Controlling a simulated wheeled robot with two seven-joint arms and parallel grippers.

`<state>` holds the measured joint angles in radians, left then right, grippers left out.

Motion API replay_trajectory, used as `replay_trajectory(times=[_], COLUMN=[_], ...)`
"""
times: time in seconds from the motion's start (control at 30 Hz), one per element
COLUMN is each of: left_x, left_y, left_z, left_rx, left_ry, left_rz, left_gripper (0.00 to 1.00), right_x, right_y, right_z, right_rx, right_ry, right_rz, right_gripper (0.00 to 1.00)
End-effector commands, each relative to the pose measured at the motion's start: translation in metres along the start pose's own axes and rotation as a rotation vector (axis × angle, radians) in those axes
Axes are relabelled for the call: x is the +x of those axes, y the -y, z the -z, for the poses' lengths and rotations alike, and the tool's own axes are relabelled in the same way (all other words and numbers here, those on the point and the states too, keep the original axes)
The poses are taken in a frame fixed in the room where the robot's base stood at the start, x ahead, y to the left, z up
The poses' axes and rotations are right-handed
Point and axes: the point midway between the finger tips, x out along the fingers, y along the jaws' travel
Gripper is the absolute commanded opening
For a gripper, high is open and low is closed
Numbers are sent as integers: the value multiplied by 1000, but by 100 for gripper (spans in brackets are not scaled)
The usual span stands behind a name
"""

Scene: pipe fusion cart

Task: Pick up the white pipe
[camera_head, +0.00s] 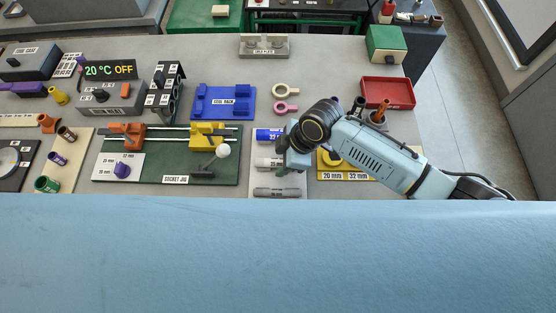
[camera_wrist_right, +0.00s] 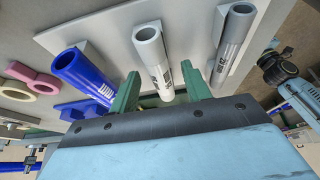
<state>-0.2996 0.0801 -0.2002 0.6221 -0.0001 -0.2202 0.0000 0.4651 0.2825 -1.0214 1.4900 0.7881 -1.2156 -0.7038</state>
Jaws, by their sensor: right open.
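The white pipe (camera_head: 266,163) lies on a pale board between a blue pipe (camera_head: 266,135) and a grey pipe (camera_head: 270,192). In the right wrist view, the white pipe (camera_wrist_right: 150,53) lies between the blue pipe (camera_wrist_right: 80,72) and the grey pipe (camera_wrist_right: 232,38). My right gripper (camera_head: 285,164) is at the right end of the white pipe, partly hidden by its own wrist. In the right wrist view its two green fingers (camera_wrist_right: 160,78) are open, one on each side of the white pipe. Whether they touch it cannot be told. My left gripper is not in view.
The dark green socket jig (camera_head: 218,175) stands left of the pipes. A yellow plate (camera_head: 330,172) lies under my right arm. Two rings (camera_head: 286,107), a blue rack (camera_head: 223,103) and a red tray (camera_head: 388,93) stand farther back. Bare grey table lies around the rings.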

Motion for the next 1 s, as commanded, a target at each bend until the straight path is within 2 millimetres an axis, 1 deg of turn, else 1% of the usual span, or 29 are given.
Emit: replay_trajectory(times=[0.13, 0.4, 0.5, 0.77, 0.87, 1.0], left_x=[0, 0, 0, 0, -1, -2], left_y=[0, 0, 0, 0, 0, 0], left_z=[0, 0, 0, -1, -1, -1], left_rx=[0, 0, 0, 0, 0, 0], left_ry=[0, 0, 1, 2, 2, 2], left_rz=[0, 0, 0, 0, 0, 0], left_gripper=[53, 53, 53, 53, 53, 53], right_x=[0, -1, -1, -4, -14, -40], right_y=[0, 0, 0, 0, -1, -1], right_z=[0, 0, 0, 2, 6, 17], right_rx=[0, 1, 1, 0, 0, -2], right_ry=[0, 0, 0, -1, -3, -3], right_rz=[0, 0, 0, 0, -2, -3], right_gripper=[46, 11, 0, 0, 0, 0])
